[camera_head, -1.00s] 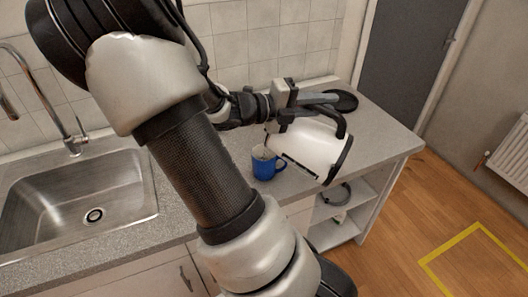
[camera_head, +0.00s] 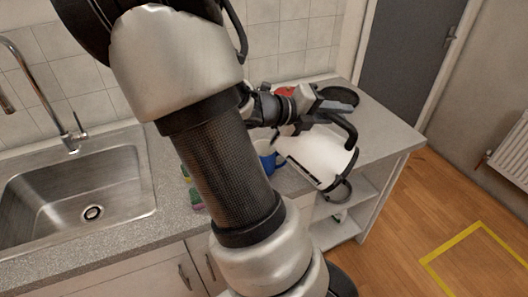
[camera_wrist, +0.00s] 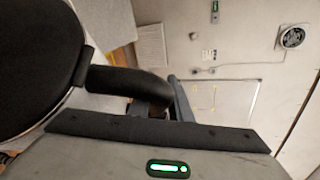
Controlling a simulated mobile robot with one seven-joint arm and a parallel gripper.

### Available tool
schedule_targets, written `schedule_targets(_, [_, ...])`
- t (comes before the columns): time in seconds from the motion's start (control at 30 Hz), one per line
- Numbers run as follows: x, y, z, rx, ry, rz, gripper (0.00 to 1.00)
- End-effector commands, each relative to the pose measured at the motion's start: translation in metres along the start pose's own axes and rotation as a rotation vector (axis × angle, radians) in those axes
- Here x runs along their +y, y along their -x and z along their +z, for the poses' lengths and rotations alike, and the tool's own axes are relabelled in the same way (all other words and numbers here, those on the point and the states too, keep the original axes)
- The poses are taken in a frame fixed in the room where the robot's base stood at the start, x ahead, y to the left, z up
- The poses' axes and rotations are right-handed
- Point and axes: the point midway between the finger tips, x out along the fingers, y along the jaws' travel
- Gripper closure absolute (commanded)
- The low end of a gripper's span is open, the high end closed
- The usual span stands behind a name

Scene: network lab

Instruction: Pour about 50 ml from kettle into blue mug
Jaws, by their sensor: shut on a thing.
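My gripper (camera_head: 332,112) is shut on the black handle of the white kettle (camera_head: 316,156). The kettle is held in the air, tilted, with its spout end to the left and its dark-edged base to the lower right. The blue mug (camera_head: 267,158) stands upright on the counter, just left of the spout end in the head view. My forearm partly hides it. No stream is visible, and I cannot tell what is in the mug. In the wrist view the kettle's black handle (camera_wrist: 128,84) shows close up at the left.
A black round base (camera_head: 341,95) lies on the counter (camera_head: 382,138) at the back right. A red item (camera_head: 285,91) is behind the gripper. A sponge (camera_head: 196,199) lies partly hidden beside my arm. The sink (camera_head: 95,190) is at left. Open shelves are below the counter's right end.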

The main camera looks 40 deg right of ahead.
Motion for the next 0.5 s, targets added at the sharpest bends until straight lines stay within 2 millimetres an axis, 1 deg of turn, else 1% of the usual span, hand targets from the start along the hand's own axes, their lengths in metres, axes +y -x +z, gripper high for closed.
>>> schedule_targets(0.03, [0.003,-0.012,-0.011,0.005,-0.053,0.043,1.0])
schedule_targets(0.1, [0.012,-0.021,-0.018,0.0,-0.104,0.093,1.0])
schedule_targets(0.5, [0.013,-0.029,-0.024,-0.006,-0.178,0.164,1.0])
